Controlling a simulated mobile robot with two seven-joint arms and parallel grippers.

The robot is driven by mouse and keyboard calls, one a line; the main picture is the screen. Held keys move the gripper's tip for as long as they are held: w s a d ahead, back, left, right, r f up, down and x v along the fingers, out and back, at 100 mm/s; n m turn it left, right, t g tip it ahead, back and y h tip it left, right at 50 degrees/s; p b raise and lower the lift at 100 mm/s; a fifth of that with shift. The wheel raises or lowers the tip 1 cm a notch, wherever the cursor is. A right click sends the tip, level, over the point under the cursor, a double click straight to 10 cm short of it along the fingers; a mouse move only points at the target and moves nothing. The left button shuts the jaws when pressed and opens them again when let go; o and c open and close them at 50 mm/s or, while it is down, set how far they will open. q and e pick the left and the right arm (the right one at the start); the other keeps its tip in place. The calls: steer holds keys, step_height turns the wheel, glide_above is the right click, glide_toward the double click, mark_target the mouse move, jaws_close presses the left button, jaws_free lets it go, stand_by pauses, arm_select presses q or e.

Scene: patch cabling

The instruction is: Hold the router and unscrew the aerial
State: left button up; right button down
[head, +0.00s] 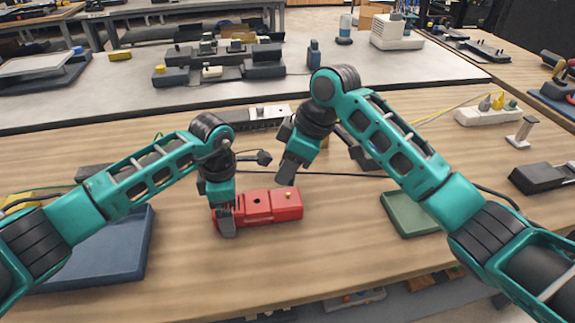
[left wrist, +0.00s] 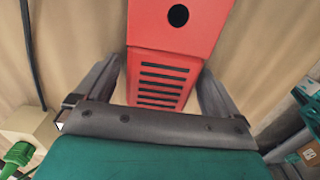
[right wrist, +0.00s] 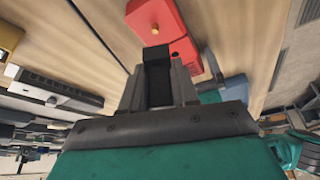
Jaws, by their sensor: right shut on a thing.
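The red router (head: 258,206) lies on the wooden bench, with a dark round hole and a brass stud (head: 288,195) on top. My left gripper (head: 226,215) is shut across the router's left end; the left wrist view shows its fingers (left wrist: 163,80) either side of the slotted red end (left wrist: 164,68). My right gripper (head: 287,173) is above the router's right end. In the right wrist view its fingers (right wrist: 157,85) are shut on a black piece, apparently the aerial (right wrist: 156,70). The brass stud (right wrist: 155,28) shows bare beyond it.
A blue tray (head: 100,262) is at the left and a green tray (head: 408,214) at the right. A long grey unit (head: 262,116) and a black cable (head: 340,174) lie behind the router. Bench in front is clear.

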arm_select(q)
steer(key=shift+o, duration=0.2)
step_height(320, 180, up, 11)
steer(key=shift+f, duration=0.1)
steer(key=shift+r, duration=0.6)
